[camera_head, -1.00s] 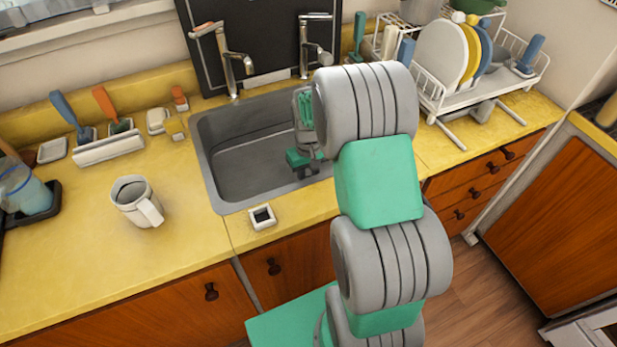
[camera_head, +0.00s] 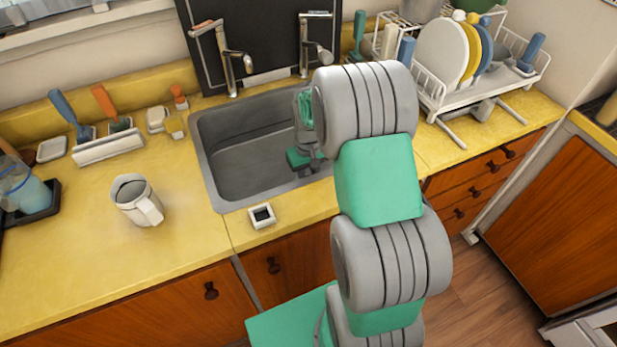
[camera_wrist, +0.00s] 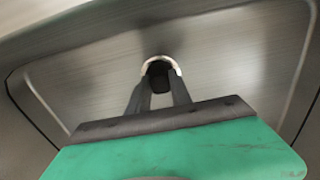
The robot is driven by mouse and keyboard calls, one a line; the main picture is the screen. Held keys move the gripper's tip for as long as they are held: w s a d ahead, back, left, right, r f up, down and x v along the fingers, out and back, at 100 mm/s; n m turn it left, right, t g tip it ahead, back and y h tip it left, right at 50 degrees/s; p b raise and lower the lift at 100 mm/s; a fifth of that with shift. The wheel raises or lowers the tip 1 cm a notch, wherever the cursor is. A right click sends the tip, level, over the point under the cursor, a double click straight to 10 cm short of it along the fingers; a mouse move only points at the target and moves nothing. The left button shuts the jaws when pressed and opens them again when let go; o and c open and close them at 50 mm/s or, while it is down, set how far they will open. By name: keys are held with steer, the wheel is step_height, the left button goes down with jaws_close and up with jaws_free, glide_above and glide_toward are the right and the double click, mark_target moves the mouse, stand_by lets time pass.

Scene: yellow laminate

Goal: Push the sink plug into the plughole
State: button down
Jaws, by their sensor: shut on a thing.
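The grey sink (camera_head: 240,165) is set in the yellow worktop. My gripper (camera_wrist: 160,88) is down inside the basin; in the head view my green and grey gripper (camera_head: 303,158) is mostly behind my arm. In the wrist view its two dark fingers are shut on the dark sink plug (camera_wrist: 160,77). The pale, shiny rim of the plughole (camera_wrist: 159,59) curves around the far side of the plug. The near side is hidden by my fingers. I cannot tell how deep the plug sits. The plug and plughole are not visible in the head view.
Two taps (camera_head: 233,68) stand behind the sink. A white mug (camera_head: 137,199) and a small white square item (camera_head: 262,216) stand on the worktop left and in front. A dish rack (camera_head: 480,85) with plates is at the right. The left part of the basin is clear.

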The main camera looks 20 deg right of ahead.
steer(key=shift+f+b, duration=0.3)
steer(key=shift+f, duration=0.15)
stand_by(0.3)
steer(key=c, duration=1.8)
jaws_free()
steer(key=shift+c, duration=0.2)
steer(key=o, duration=0.3)
steer(key=shift+o, duration=0.2)
steer(key=o, duration=0.6)
steer(key=shift+r, duration=0.1)
steer(key=shift+c, duration=0.2)
steer(key=shift+c, duration=0.6)
